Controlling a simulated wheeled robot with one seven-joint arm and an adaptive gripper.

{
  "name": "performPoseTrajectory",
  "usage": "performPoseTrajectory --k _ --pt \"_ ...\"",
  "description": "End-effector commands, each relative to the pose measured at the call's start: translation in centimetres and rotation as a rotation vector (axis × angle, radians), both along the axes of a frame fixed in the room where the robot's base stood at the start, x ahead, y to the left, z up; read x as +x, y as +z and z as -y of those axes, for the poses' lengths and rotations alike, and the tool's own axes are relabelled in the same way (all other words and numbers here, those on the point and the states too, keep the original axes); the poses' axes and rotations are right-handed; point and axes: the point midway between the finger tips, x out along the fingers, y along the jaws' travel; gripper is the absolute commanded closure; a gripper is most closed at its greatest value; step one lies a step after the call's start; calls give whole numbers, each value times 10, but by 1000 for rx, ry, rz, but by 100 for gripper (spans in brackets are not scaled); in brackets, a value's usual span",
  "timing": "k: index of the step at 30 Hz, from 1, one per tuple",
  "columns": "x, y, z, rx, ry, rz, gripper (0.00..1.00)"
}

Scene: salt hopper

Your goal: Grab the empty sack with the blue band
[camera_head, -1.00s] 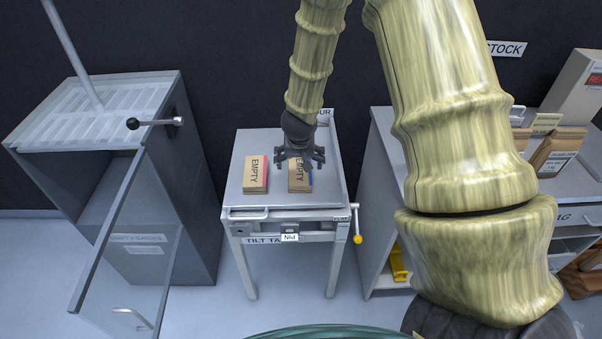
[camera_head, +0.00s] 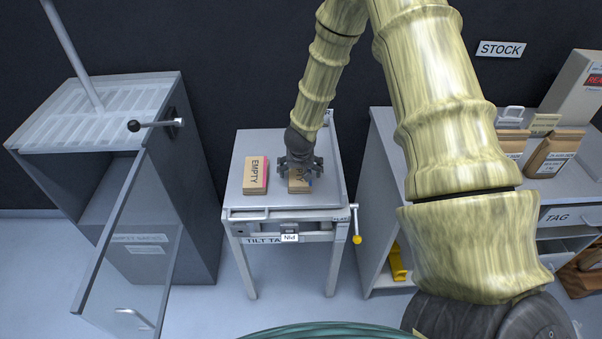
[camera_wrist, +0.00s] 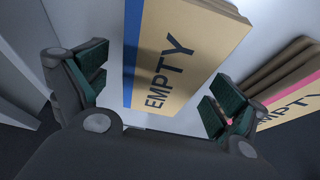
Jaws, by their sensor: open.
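The empty sack with the blue band (camera_head: 297,187) lies flat on the right half of the tilt table (camera_head: 282,143). It is tan, marked EMPTY, and partly hidden under my gripper (camera_head: 300,166) in the head view. In the wrist view the same sack (camera_wrist: 185,60) shows its blue stripe along its left side. My gripper (camera_wrist: 155,92) is open, with one finger at each side of the sack's near end. I see no grip on it, and the exact height of the fingertips over the table is hard to tell.
A similar EMPTY sack with a pink band (camera_head: 255,175) lies just left, close to one finger in the wrist view. A grey cabinet (camera_head: 190,180) with an open clear door stands left. A shelf unit (camera_head: 384,190) with filled bags (camera_head: 553,153) stands right.

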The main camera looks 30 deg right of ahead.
Motion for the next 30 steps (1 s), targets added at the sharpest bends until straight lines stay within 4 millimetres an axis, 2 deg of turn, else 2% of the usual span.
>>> performPoseTrajectory --k 9,17,30 --pt "1 -2 1 0 0 0 5" --pt "1 -2 1 0 0 0 53" --pt "1 2 1 -2 1 1 53"
